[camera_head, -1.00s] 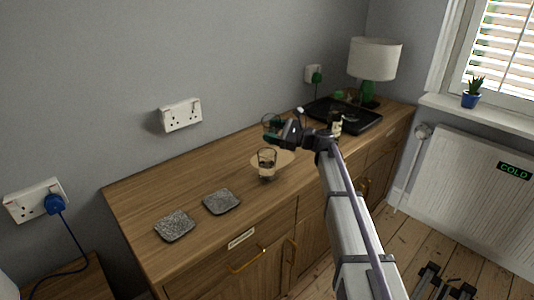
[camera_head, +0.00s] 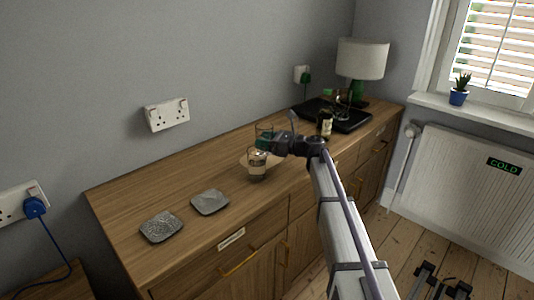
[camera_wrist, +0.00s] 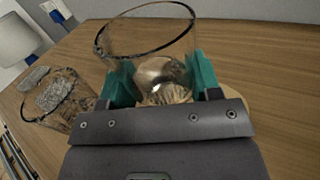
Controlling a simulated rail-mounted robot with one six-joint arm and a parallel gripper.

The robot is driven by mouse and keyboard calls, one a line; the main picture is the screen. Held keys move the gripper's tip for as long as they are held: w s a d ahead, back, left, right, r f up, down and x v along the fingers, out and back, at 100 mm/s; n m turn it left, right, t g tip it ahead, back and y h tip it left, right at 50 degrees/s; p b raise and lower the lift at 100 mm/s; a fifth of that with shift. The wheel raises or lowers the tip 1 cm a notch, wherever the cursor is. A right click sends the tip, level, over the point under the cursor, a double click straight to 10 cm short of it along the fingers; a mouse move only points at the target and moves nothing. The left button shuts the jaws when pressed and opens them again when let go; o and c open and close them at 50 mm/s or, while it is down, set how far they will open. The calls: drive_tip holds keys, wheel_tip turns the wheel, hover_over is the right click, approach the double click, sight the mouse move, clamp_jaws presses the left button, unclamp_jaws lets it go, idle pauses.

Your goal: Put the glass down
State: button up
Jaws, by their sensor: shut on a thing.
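My gripper (camera_head: 272,146) is shut on a clear, empty-looking glass (camera_wrist: 150,45), with one teal finger on each side of it. The held glass (camera_head: 264,130) is upright or nearly so, over the round pale mat (camera_head: 244,162) on the wooden sideboard (camera_head: 140,190). I cannot tell whether its base touches the mat. A second glass (camera_head: 257,168) stands on the sideboard in front of it, close by. This second glass also shows at the left of the wrist view (camera_wrist: 62,105). My gripper hides part of the mat.
Two grey square coasters, one nearer (camera_head: 161,227) and one farther (camera_head: 210,202), lie bare to the left. A dark tray (camera_head: 350,122), a small bottle (camera_head: 326,127) and a lamp (camera_head: 361,60) stand to the right.

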drive_tip(key=d+r+t+p, duration=0.1)
drive_tip(key=d+r+p, duration=0.6)
drive_tip(key=d, duration=0.4)
drive_tip(key=shift+m+h, duration=0.3)
drive_tip(key=shift+m, duration=0.1)
drive_tip(key=f+b, duration=0.7)
drive_tip(key=w+f+b, duration=0.1)
drive_tip(key=f+b, duration=0.2)
drive_tip(key=b, duration=0.1)
drive_tip(key=shift+a+f, duration=0.2)
drive_tip(key=shift+f, duration=0.05)
drive_tip(key=shift+r, duration=0.25)
drive_tip(key=shift+f, duration=0.1)
drive_tip(key=o, duration=0.7)
drive_tip(key=shift+f, duration=0.1)
drive_tip(key=o, duration=0.5)
drive_tip(key=shift+c, duration=0.2)
